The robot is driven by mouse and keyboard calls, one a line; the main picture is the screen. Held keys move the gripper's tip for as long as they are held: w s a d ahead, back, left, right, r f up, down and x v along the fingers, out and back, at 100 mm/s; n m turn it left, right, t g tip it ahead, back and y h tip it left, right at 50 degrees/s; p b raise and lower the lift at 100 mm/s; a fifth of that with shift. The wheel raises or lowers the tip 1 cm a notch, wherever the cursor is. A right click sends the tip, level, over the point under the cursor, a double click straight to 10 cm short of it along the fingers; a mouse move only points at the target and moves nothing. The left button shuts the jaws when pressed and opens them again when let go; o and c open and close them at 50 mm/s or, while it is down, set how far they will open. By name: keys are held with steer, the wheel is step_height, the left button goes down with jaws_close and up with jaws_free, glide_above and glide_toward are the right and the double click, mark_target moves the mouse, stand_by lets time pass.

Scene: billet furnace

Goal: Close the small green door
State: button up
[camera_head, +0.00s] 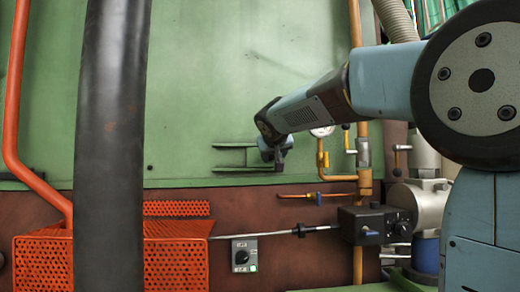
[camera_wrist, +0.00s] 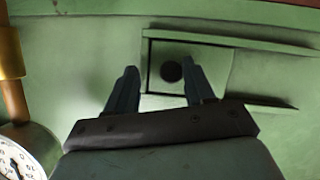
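A small green door panel (camera_wrist: 210,58) appears to sit between two green rails on the green wall, in the wrist view. A dark round spot (camera_wrist: 171,71) shows on a framed square there; I cannot tell whether it is a knob or a hole. My gripper (camera_wrist: 162,70) is open, its two fingers apart on either side of that spot with nothing visibly held. In the head view the green rails (camera_head: 232,169) extend left from my gripper (camera_head: 278,160). My gripper and wrist hide their right end, so the door itself is not clear there.
A pressure gauge (camera_head: 322,131) and brass pipes (camera_head: 364,160) stand close right of my gripper. A black hose (camera_head: 112,150) crosses the left, before an orange perforated box (camera_head: 180,260). A black box with a rod (camera_head: 370,224) is below right.

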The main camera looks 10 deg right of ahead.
steer(key=v, duration=1.4)
steer(key=shift+d, duration=0.1)
steer(key=s+d+f+g+y, duration=0.1)
steer(key=s+f+g, duration=0.1)
steer(key=s+f, duration=0.5)
steer(key=s+d+f+g+y, duration=0.1)
steer(key=s+f+g, duration=0.2)
steer(key=f, duration=1.4)
steer(key=s+d+f+g+y, duration=0.1)
steer(key=s+f+g, duration=0.1)
steer(key=s+f, duration=0.9)
steer(key=shift+s+d+f+g, duration=0.25)
steer(key=shift+d+f+g, duration=0.1)
steer(key=shift+f, duration=0.1)
